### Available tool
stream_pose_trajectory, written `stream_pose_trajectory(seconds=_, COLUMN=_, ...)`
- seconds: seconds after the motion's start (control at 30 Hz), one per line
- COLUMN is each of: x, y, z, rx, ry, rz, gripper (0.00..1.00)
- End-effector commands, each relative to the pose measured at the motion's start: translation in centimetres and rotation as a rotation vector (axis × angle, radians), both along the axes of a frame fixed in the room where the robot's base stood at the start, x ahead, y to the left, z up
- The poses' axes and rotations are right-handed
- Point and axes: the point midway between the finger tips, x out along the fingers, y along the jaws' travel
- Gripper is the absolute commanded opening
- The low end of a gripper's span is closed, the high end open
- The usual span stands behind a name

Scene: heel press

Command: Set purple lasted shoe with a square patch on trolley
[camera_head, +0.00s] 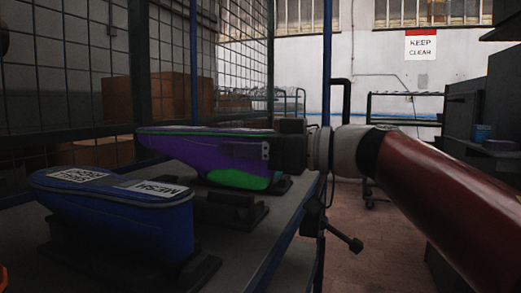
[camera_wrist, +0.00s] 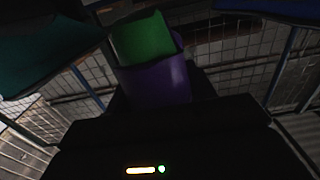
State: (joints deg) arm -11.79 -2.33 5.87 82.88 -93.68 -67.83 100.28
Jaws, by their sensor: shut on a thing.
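The purple lasted shoe (camera_head: 190,152) shows in the head view above the grey shelf surface, toe to the left, with a green area low on its side. In the wrist view its purple side (camera_wrist: 158,82) and a green part (camera_wrist: 143,40) fill the middle. My gripper (camera_head: 262,151) comes from the right and is shut on the shoe's right end. A black stand is partly visible below the shoe; I cannot tell if they touch. No square patch can be made out clearly. A wheeled rack, possibly the trolley (camera_head: 405,94), stands at the back right.
A blue lasted shoe (camera_head: 115,210) with white labels sits on a black stand at the near left. An empty-looking black stand (camera_head: 230,208) is between the shoes. Wire mesh and blue posts (camera_head: 327,60) border the shelf. Open floor (camera_head: 350,235) lies to the right.

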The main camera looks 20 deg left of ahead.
Motion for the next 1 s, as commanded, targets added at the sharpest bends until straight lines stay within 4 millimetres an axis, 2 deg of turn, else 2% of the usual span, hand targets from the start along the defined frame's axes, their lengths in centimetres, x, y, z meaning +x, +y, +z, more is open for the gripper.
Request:
stream_pose_trajectory(seconds=0.47, x=0.2, y=4.0, z=-0.9, rx=0.004, ry=-0.001, rz=0.002, gripper=0.11)
stream_pose_trajectory(seconds=0.73, x=0.3, y=4.0, z=-2.7, rx=0.003, ry=0.000, rz=0.000, gripper=0.11)
stream_pose_trajectory(seconds=1.0, x=0.3, y=4.0, z=-3.4, rx=0.003, ry=0.001, rz=0.000, gripper=0.11)
